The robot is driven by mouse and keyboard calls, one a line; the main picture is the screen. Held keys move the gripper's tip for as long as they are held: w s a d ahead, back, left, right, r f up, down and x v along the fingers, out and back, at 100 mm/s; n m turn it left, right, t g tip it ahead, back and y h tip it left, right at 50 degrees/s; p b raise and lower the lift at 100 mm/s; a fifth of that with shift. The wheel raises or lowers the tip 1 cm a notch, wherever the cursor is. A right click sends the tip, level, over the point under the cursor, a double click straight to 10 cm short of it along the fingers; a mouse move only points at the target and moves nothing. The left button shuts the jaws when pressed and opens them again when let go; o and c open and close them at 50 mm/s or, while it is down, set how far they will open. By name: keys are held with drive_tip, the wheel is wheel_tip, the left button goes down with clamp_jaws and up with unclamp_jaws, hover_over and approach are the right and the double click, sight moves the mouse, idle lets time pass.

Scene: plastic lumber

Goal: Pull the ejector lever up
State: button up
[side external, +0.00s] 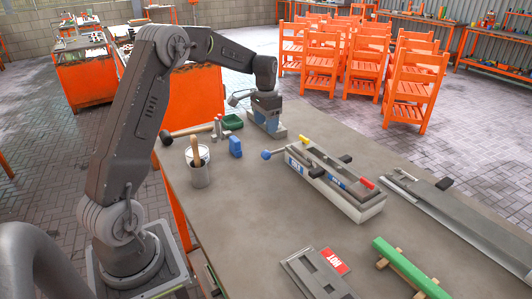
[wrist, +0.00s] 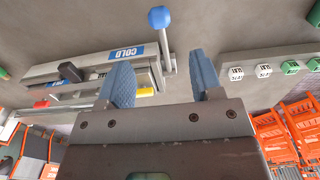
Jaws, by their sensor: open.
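My gripper (side external: 265,104) is beyond and above the lever in the side view. In the wrist view, my gripper (wrist: 158,62) shows two blue-grey fingers spread apart with nothing between them. The lever pivot appears between the fingers, but contact is not visible.
A can with a wooden-handled tool (side external: 199,175) and a blue object (side external: 235,146) stand left of the mold. A long metal fixture (side external: 455,215) and a green bar (side external: 410,266) lie to the right. Bare tabletop (side external: 260,215) lies in front of the mold.

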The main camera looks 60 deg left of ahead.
sight(266, 152)
wheel_tip(266, 152, down, 11)
drive_tip(key=shift+f, duration=0.1)
idle(0.4)
clamp_jaws()
idle(0.4)
